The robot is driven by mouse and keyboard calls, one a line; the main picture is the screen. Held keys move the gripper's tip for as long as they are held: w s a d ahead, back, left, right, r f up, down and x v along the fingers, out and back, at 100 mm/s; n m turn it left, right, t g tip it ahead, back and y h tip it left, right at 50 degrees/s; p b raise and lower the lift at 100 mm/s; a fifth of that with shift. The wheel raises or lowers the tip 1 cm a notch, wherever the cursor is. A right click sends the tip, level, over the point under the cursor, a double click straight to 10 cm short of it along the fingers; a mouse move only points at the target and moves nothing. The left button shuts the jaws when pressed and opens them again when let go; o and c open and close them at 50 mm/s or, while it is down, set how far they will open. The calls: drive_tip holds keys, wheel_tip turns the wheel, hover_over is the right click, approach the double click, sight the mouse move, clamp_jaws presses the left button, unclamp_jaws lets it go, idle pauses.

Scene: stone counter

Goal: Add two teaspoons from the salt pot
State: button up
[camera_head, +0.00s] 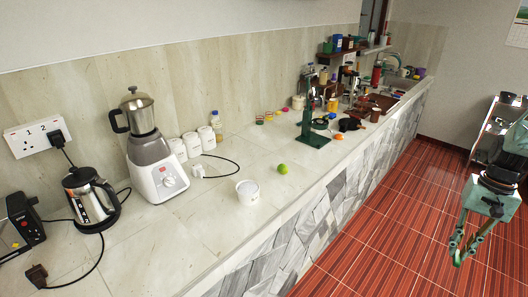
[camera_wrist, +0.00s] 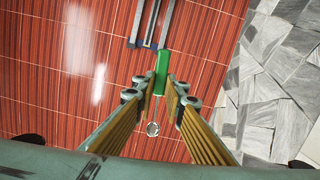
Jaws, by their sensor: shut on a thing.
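My gripper (camera_head: 462,250) hangs over the red floor at the right of the head view, away from the counter. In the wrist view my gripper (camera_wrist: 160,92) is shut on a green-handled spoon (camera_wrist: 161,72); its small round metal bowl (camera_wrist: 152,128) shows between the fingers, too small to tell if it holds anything. An open white tub (camera_head: 248,192) with pale contents stands near the counter's front edge. Three white lidded pots (camera_head: 192,145) stand in a row by the wall. I cannot read which one is the salt pot.
A blender with a steel jug (camera_head: 141,114) and a kettle (camera_head: 92,198) stand at the left, with cables on the counter. A green lime (camera_head: 283,169) lies beside the tub. A green stand (camera_head: 312,130) rises further back. Floor around my gripper is clear.

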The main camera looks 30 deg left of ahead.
drive_tip(key=w+a+r+m+y+p, duration=0.1)
drive_tip(key=w+a+r+m+p, duration=0.15)
drive_tip(key=a, duration=1.25)
drive_tip(key=w+a+r+m+g+y+p, duration=0.15)
drive_tip(key=a+m, duration=0.25)
drive_tip(key=a, duration=1)
drive_tip(key=w+a+r+m+t+y+p, duration=0.1)
drive_tip(key=a+m+p, duration=0.25)
drive_tip(key=a, duration=1.15)
drive_tip(key=s+a+r+m+t+y+p, duration=0.1)
drive_tip(key=s+a+r+m+p, duration=0.1)
drive_tip(key=a, duration=1)
drive_tip(key=s+a+r+m+t+y+p, duration=0.1)
drive_tip(key=s+a+m, duration=0.3)
drive_tip(key=a, duration=0.9)
drive_tip(key=s+a+r+m+t+y+p, duration=0.1)
drive_tip(key=s+a+r+m+p, duration=0.2)
drive_tip(key=s+a, duration=0.4)
drive_tip(key=a, duration=0.6)
drive_tip(key=shift+s+a, duration=0.15)
drive_tip(key=shift+s, duration=0.2)
drive_tip(key=shift+s+d+f+y+b, duration=0.1)
drive_tip(key=shift+d+f+y+b, duration=0.45)
drive_tip(key=shift+b, duration=2.85)
drive_tip(key=shift+w+d+f+y+b, duration=0.15)
drive_tip(key=shift+f+b, duration=0.8)
drive_tip(key=shift+b, duration=2.5)
drive_tip(key=shift+s+d+f+y+b, duration=0.15)
drive_tip(key=shift+d+f+y+b, duration=0.4)
drive_tip(key=shift+b, duration=2.85)
